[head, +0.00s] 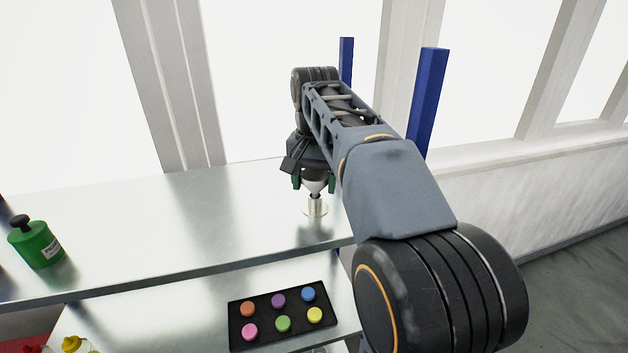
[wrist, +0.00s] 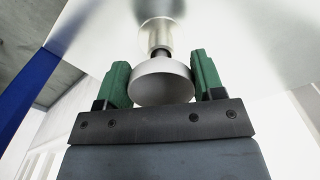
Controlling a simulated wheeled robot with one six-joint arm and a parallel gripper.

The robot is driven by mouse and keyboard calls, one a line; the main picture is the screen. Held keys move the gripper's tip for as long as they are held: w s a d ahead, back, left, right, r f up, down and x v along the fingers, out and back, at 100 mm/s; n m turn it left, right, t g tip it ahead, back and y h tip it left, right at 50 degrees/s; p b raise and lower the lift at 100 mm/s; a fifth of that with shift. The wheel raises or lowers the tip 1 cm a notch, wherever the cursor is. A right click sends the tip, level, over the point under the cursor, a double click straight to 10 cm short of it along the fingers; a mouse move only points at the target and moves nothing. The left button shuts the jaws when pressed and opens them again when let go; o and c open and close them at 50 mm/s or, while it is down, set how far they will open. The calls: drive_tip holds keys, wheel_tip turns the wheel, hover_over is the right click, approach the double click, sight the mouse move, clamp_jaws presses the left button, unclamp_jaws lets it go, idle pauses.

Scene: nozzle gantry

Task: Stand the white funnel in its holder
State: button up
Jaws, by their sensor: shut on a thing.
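The white funnel (head: 314,187) is held between the green fingers of my gripper (head: 314,184), mouth up and spout down. In the wrist view the funnel (wrist: 161,82) sits between the two green fingers (wrist: 160,84), its wide round mouth facing the camera. The holder (head: 315,207) is a short, shiny metal cylinder on the upper steel shelf, directly below the funnel. In the wrist view the holder (wrist: 159,36) lies just beyond the dark end of the spout. The spout tip is at the holder's top; I cannot tell whether it is inside.
The steel shelf (head: 190,225) is clear around the holder. A green bottle (head: 38,245) with a black top stands at the far left. A black tray (head: 240,333) with several coloured round pieces lies on the lower shelf. Blue posts (head: 427,100) rise behind my arm.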

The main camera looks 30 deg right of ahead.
drive_tip(key=shift+f+b, duration=0.5)
drive_tip(key=shift+f, duration=0.2)
drive_tip(key=o, duration=0.6)
drive_tip(key=shift+s, duration=0.1)
idle(0.4)
